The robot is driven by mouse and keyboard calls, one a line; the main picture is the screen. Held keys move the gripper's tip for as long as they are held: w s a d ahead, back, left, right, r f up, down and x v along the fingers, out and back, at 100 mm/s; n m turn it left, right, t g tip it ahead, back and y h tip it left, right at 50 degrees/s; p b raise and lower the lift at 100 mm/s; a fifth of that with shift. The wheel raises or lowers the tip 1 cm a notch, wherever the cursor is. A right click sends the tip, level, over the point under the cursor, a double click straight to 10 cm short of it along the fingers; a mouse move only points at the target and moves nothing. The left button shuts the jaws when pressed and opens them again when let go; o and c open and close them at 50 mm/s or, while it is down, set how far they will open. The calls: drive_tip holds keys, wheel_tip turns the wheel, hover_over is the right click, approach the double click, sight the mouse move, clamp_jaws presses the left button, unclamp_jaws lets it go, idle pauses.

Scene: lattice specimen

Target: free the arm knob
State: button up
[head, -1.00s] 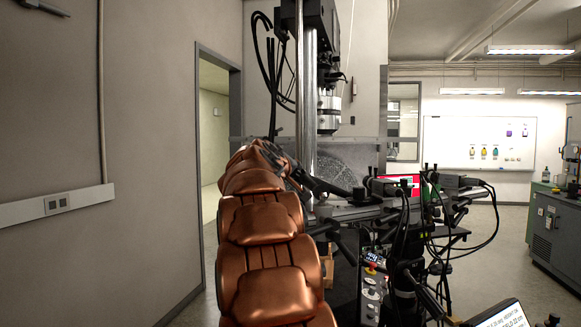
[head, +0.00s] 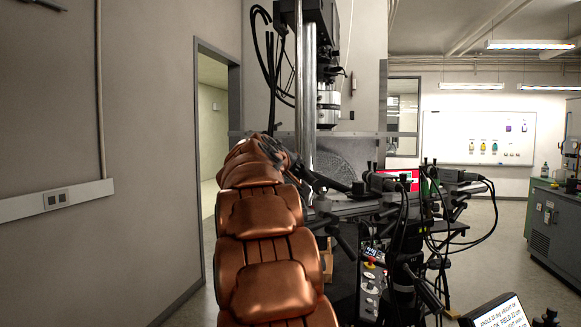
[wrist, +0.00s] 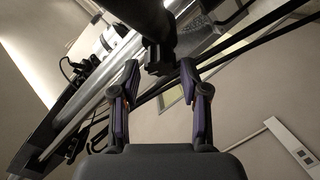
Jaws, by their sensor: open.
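In the wrist view, a black knob-like block (wrist: 157,58) hangs from a thick dark bar at the top centre. I take it to be the arm knob, though its exact shape is dark and unclear. My gripper (wrist: 159,72) is open, with one purple-and-black finger on each side of the block's lower end. The block sits at or just beyond the fingertips, and no contact is visible. In the head view, my copper-coloured arm reaches forward to the test machine (head: 328,105) and hides most of the gripper. The knob cannot be made out there.
Black jointed arms (head: 330,188) and cables crowd the space right of my arm. A control box (head: 371,285) with a red button stands in front. A bright vertical column (head: 306,90) rises behind. A wall and doorway lie left; open floor (head: 500,260) shows right.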

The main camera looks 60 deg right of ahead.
drive_tip(key=v, duration=1.1)
drive_tip(key=shift+a, duration=0.3)
drive_tip(key=shift+s, duration=0.1)
